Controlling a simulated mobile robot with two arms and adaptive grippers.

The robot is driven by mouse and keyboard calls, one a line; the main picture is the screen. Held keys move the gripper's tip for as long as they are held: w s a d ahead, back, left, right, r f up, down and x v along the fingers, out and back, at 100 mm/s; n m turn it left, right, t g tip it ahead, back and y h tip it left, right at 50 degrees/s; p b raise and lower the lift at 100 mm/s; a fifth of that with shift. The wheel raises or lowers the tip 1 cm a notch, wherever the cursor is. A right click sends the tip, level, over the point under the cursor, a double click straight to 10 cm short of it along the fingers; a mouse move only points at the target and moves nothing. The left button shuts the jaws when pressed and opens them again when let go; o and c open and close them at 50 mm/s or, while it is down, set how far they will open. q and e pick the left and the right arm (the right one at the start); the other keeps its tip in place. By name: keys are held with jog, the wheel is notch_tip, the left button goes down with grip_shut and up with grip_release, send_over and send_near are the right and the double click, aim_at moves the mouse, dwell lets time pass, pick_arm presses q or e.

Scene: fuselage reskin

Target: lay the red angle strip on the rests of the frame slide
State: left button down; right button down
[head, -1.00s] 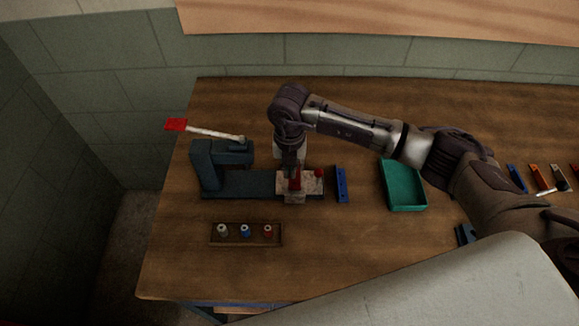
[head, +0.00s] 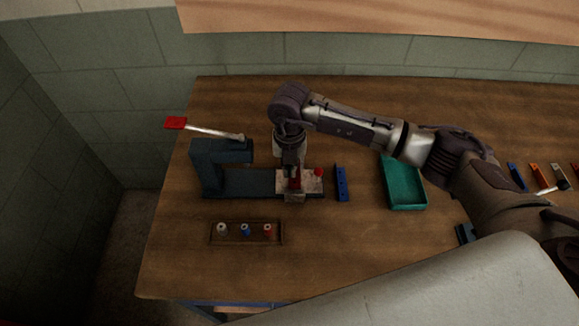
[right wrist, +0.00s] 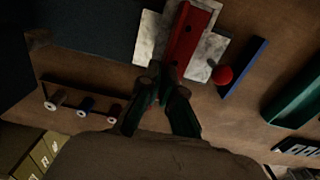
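The red angle strip (right wrist: 192,35) is at the pale, mottled frame slide (right wrist: 214,48), lengthwise over its middle in the right wrist view. I cannot tell whether it rests fully on the rests or is a little above them. In the head view the strip (head: 296,181) is partly hidden by my right gripper (head: 292,168), which points down from above the slide (head: 312,185). In the right wrist view my right gripper's fingertips (right wrist: 165,76) are close together around the strip's near end and look shut on it. My left gripper is not in view.
The slide sits on a dark blue base (head: 238,184) with a raised block and a red-tipped lever (head: 208,131). A red knob (head: 319,172) is at the slide's right. A blue bar (head: 341,184), a green tray (head: 407,205) and a wooden holder with spools (head: 233,240) are nearby.

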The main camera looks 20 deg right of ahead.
jog(key=shift+f+b, duration=0.6)
jog(key=shift+f, duration=0.1)
jog(key=c, duration=1.2)
grip_release()
jog(key=shift+c, duration=0.2)
notch_tip(320, 180, up, 12)
